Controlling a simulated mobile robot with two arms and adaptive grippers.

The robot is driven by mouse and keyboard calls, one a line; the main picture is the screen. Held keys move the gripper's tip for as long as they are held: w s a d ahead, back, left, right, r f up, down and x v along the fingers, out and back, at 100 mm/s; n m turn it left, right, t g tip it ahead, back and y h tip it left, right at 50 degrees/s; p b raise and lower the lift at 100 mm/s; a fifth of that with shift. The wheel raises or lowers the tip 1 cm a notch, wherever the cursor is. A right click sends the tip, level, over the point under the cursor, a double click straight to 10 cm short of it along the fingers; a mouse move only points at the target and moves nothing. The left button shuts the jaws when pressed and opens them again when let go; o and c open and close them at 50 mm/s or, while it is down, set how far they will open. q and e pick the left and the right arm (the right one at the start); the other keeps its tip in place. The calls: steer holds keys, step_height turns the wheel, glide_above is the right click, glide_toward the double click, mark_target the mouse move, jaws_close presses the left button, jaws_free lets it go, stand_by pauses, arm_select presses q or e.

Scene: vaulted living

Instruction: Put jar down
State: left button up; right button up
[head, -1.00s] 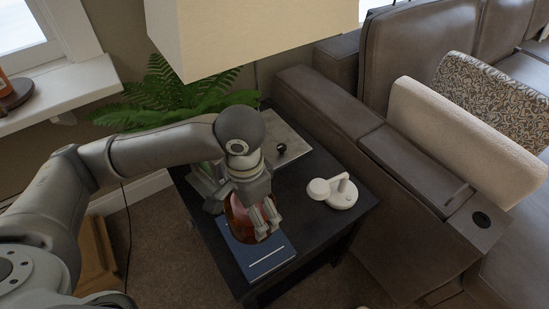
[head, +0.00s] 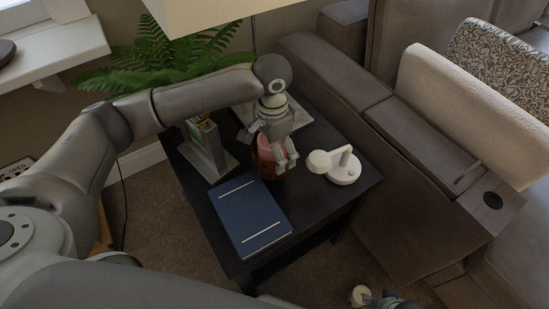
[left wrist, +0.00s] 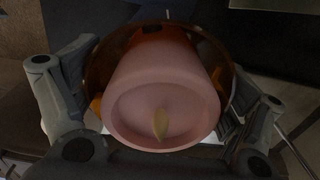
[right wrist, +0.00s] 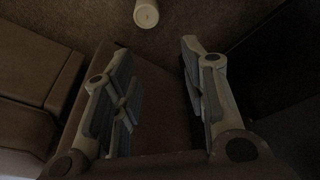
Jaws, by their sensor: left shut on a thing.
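The jar (head: 264,158) is reddish amber glass with a pink candle (left wrist: 160,100) inside. My left gripper (head: 278,158) is shut on it, with fingers on both sides in the left wrist view. The jar is over the dark side table (head: 205,215), behind the blue book and left of the white lamp-like object. The gripper partly hides the jar, and I cannot tell whether its base touches the table. My right gripper (right wrist: 158,100) is open and empty, away from the table; a bit of it shows at the bottom of the head view.
The blue book (head: 248,215) lies at the table's front. The white lamp-like object (head: 341,168) stands close right of the jar. A grey bookend-like holder (head: 210,155) is to the left, a fern (head: 165,60) behind. A brown sofa (head: 420,165) borders the right. A white cylinder (right wrist: 146,13) is on the carpet.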

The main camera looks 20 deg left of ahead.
arm_select(q)
steer(key=shift+w+f+b, duration=0.3)
steer(key=shift+w+f, duration=0.6)
steer(key=shift+f, duration=0.15)
steer(key=shift+w+f+b, duration=0.15)
steer(key=shift+f+b, duration=0.45)
steer(key=shift+f, duration=1.05)
arm_select(e)
steer(key=w+v, duration=0.1)
steer(key=v, duration=0.6)
steer(key=shift+w+r, duration=0.3)
arm_select(q)
steer(key=o, duration=0.9)
steer(key=shift+f, duration=0.1)
arm_select(e)
steer(key=shift+d+f, duration=0.1)
steer(key=shift+f, duration=0.25)
